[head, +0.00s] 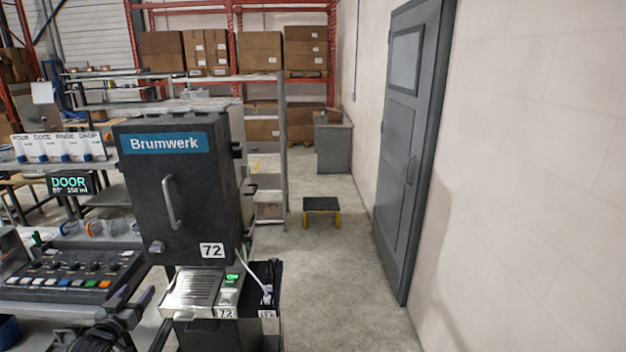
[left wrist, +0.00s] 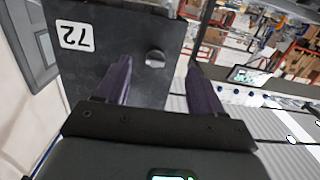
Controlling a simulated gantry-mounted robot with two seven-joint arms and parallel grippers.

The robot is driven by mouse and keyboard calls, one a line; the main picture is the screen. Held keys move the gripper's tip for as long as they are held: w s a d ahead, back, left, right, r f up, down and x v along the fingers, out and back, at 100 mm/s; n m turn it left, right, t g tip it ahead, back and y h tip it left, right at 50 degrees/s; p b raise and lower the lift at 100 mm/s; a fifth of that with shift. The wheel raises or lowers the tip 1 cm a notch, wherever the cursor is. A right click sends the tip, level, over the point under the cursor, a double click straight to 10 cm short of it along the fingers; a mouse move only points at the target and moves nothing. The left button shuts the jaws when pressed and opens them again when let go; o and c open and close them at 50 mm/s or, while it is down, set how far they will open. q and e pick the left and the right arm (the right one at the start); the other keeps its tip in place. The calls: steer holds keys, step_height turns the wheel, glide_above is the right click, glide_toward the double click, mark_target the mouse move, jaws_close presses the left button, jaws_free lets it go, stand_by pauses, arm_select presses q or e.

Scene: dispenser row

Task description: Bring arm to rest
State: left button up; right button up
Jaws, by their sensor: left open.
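My left gripper (head: 132,298) is low at the left in the head view, in front of the control panel and to the left of the dispenser's metal drip tray. In the left wrist view its two purple fingers (left wrist: 160,75) stand well apart with nothing held between them. The black Brumwerk dispenser (head: 185,215), numbered 72, stands close by. Its front (left wrist: 105,45) lies beyond the fingers in the left wrist view, with a round knob (left wrist: 155,58) showing in the gap. The dispenser's door looks shut. My right gripper is not in view.
A control panel (head: 70,268) with knobs and coloured buttons lies at the left. A lit DOOR display (head: 70,184) stands above it. A metal drip tray (head: 192,290) sits below the dispenser. Open floor (head: 335,270) lies to the right, with a small step stool (head: 321,206) and a grey door (head: 407,150).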

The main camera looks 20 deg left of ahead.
arm_select(q)
steer(key=s+d+f+m+g+h, duration=0.15)
steer(key=s+d+f, duration=0.35)
steer(key=d+f, duration=0.5)
steer(key=s+d+f+m+g+h, duration=0.1)
steer(key=s+d+f+g+h, duration=0.15)
steer(key=s+d+f, duration=0.5)
steer(key=s+d+f+m+g+h, duration=0.1)
steer(key=s+d+f+g, duration=0.1)
steer(key=s+d, duration=0.65)
steer(key=s+d+f+m+g+h, duration=0.1)
steer(key=s+d+g, duration=0.15)
steer(key=d, duration=1.15)
steer(key=s+d+r+m+g, duration=0.1)
steer(key=s+d+r+g, duration=0.15)
steer(key=s, duration=0.25)
steer(key=s+d+r+g, duration=0.1)
steer(key=s+r+g, duration=0.15)
steer(key=s, duration=0.25)
steer(key=w+p+v, duration=0.2)
steer(key=p+v, duration=0.9)
steer(key=w+r+p+v, duration=0.1)
steer(key=w+p+v, duration=0.2)
steer(key=p+v, duration=0.8)
steer(key=shift+w+d+r+t+p, duration=0.25)
steer(key=shift+d+r+t+p, duration=0.1)
steer(key=shift+d+r+t, duration=0.15)
